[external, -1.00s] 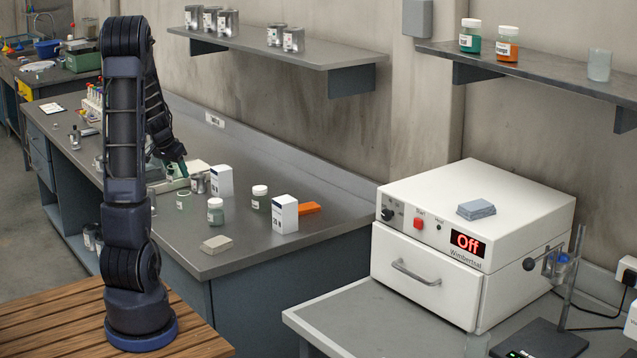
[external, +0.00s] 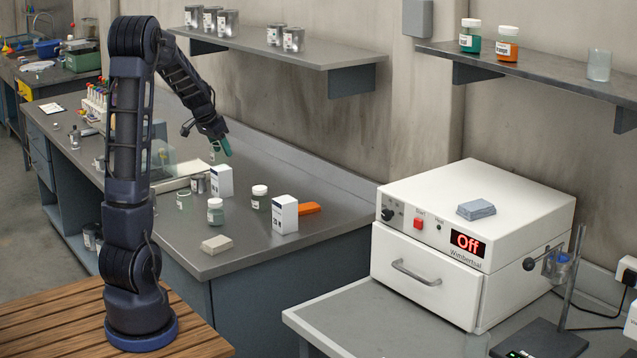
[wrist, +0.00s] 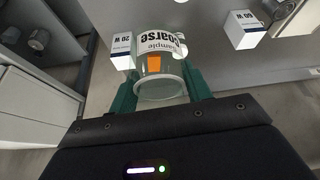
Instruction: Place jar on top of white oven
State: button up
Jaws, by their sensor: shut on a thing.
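My gripper (external: 222,147) has green fingers and is shut on a clear glass jar (wrist: 160,82). In the wrist view the jar sits between both fingers, with a white label reading "Sample coarse" and an orange square. The external view shows the jar small and partly hidden by the fingers, held above the long grey bench. The white oven (external: 418,265) stands on the right-hand bench, far to the right of my gripper. Its display reads "Off" and its drawer front is shut. A grey-blue block (external: 476,209) lies on its top; the rest of the top is bare.
Jars with white lids (external: 215,211), white boxes (external: 285,214), an orange block (external: 309,208) and a beige block (external: 216,244) stand on the long bench (external: 270,262). A wall shelf (external: 290,52) with cans hangs behind. A clamp stand (external: 571,275) stands right of the oven.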

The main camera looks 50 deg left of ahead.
jog(key=w+d+r+m+h, duration=0.2)
jog(key=w+d+r+m, duration=0.2)
jog(key=w+d, duration=0.9)
jog(key=w+d+r+m+h, duration=0.1)
jog(key=w+d+r+m, duration=0.55)
jog(key=d, duration=0.95)
jog(key=w+d+r+m+g+h, duration=0.1)
jog(key=d+r, duration=0.1)
jog(key=d, duration=0.9)
jog(key=w+d+r+m+g, duration=0.1)
jog(key=d+r+m, duration=0.1)
jog(key=d, duration=1)
jog(key=w+d+r+m+g+h, duration=0.1)
jog(key=d+r, duration=0.1)
jog(key=d, duration=0.9)
jog(key=shift+f, duration=4.75)
jog(key=shift+f, duration=0.2)
jog(key=o, duration=0.9)
jog(key=shift+o, duration=0.2)
jog(key=shift+r, duration=0.1)
